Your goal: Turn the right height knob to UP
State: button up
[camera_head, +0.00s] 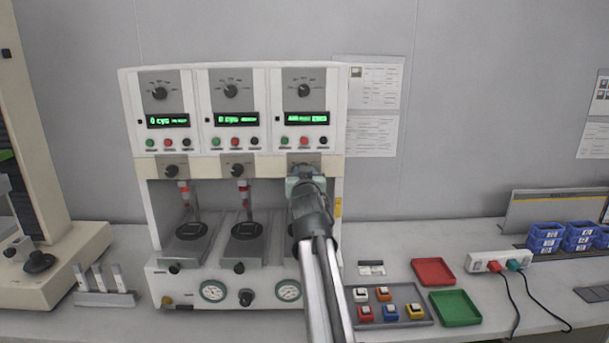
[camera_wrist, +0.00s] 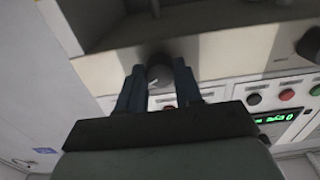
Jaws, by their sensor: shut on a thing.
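The test machine (camera_head: 140,110) has three stations side by side. In the wrist view, the right height knob (camera_wrist: 160,77) is a dark round knob with a white pointer line, on a pale metal plate (camera_wrist: 215,50). My gripper (camera_wrist: 160,72) has one dark blue finger on each side of this knob and is shut on it. In the head view, my gripper (camera_head: 304,172) reaches up to the right station and hides the knob. The pointer's mark against any UP label cannot be read.
Matching knobs sit on the left station (camera_head: 171,171) and middle station (camera_head: 237,170). Coloured buttons and a green display (camera_head: 307,118) lie just above my gripper. On the bench at right are a grey tray (camera_head: 424,314), a red tray (camera_head: 433,271) and a green tray (camera_head: 455,308).

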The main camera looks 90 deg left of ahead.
jog(key=n, duration=2.3)
jog(key=shift+r+n, duration=0.1)
jog(key=shift+n, duration=0.3)
dwell(0.3)
jog(key=o, duration=1)
jog(key=shift+o, duration=0.2)
jog(key=shift+d, duration=0.1)
